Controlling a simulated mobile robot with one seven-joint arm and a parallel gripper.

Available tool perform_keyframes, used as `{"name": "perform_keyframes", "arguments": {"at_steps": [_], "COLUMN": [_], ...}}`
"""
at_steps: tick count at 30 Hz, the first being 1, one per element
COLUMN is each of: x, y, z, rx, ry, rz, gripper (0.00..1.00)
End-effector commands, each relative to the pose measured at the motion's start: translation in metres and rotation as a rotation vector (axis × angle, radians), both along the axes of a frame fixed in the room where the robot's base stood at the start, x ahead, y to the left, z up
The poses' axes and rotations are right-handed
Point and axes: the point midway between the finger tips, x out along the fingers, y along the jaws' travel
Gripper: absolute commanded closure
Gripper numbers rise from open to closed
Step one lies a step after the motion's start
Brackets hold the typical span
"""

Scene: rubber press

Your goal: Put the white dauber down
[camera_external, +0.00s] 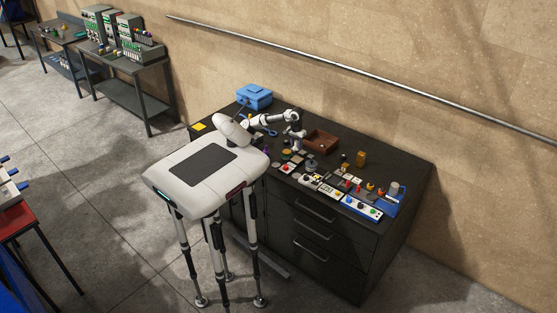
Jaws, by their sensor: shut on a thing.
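My gripper (298,147) is over the dark workbench (400,173), just left of a brown wooden box (321,140). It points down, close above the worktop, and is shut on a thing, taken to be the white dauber. The dauber is too small and too hidden by the fingers to make out. I cannot tell whether it touches the bench.
A blue case (254,96) stands at the back left of the bench. Several small coloured parts and panels crowd the front, with a blue-and-white control box (362,207) at the right. A bronze block (360,158) stands behind them. The far right top is clear.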

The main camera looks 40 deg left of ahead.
Motion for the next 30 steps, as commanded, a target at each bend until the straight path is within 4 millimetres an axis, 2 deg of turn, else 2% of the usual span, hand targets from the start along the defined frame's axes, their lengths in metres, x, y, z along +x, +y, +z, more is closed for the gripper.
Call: {"name": "perform_keyframes", "arguments": {"at_steps": [1,4,7,18,21,24,30], "x": [-0.002,-0.004,-0.005,-0.005,-0.005,-0.005,-0.004], "y": [-0.008,-0.015,-0.017,-0.016,-0.016,-0.016,-0.016], "z": [-0.002,-0.004,-0.019,-0.115,-0.136,-0.15,-0.162], "rx": [0.0,-0.002,-0.003,0.0,0.0,-0.001,-0.001], "ry": [-0.002,0.001,0.003,0.003,0.002,0.001,0.0], "rz": [-0.034,-0.069,-0.082,-0.076,-0.076,-0.076,-0.074], "gripper": [0.88,0.88,0.88,0.88,0.88,0.88,0.88]}}
